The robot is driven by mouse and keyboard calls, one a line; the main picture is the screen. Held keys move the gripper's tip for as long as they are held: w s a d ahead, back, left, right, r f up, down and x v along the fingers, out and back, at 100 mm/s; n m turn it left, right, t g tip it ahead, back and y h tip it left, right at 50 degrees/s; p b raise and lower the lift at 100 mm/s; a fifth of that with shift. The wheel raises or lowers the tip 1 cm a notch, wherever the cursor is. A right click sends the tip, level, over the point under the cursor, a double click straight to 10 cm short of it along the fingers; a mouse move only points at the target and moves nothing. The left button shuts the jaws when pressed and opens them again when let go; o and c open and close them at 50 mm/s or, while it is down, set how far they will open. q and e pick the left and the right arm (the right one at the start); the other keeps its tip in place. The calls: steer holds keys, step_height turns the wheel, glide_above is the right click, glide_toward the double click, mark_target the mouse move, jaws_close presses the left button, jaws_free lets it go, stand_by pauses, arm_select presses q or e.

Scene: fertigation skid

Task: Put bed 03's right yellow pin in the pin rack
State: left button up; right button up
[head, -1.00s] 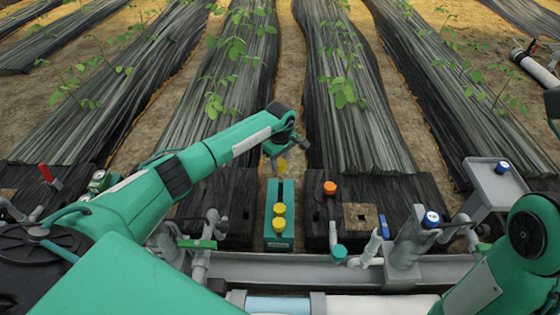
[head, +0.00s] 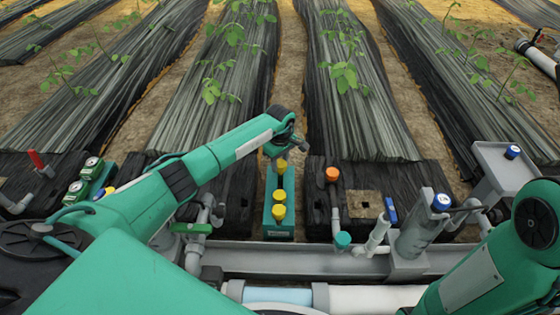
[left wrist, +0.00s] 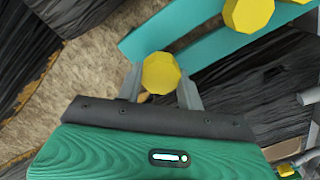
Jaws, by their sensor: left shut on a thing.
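My left gripper (head: 284,150) is shut on a yellow pin (head: 281,166). In the left wrist view the pin's round yellow head (left wrist: 161,73) sits between the two grey fingers (left wrist: 160,88). The teal pin rack (head: 268,227) stands below, with two yellow pins in its near part. The held pin overlaps the rack's far end in the head view. The rack also shows in the left wrist view (left wrist: 195,28), just beyond the pin. I cannot tell whether the held pin's shaft touches the rack. My right gripper is out of view.
An orange-capped post (head: 332,175) stands close right of the rack. Grey pipes and a grey channel (head: 300,258) run along the front. Gauges (head: 77,187) and a red handle (head: 35,158) are at left. Plant beds lie behind.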

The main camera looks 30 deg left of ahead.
arm_select(q)
steer(key=shift+f, duration=0.55)
stand_by(0.4)
steer(key=shift+f+b, duration=0.25)
steer(key=shift+b, duration=0.1)
steer(key=shift+f+b, duration=0.35)
steer(key=shift+f, duration=0.15)
steer(key=o, duration=1)
